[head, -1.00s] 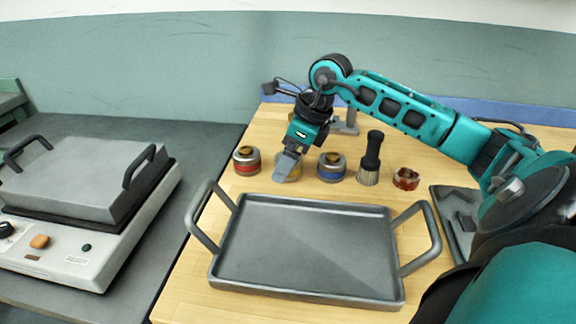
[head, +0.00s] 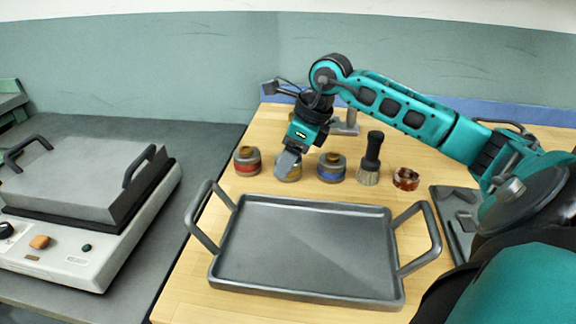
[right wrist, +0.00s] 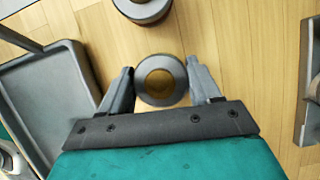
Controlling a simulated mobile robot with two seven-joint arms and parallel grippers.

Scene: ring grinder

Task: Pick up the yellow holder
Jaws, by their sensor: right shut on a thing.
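The holder looks to be still on the table. My left gripper is not in view.
The red-banded holder (head: 247,161) is close on the left, the blue-banded holder (head: 331,168) close on the right. A brush (head: 370,160) and an amber ring (head: 406,179) stand further right. A grey tray (head: 300,290) lies in front. A metal stand (head: 346,126) is behind.

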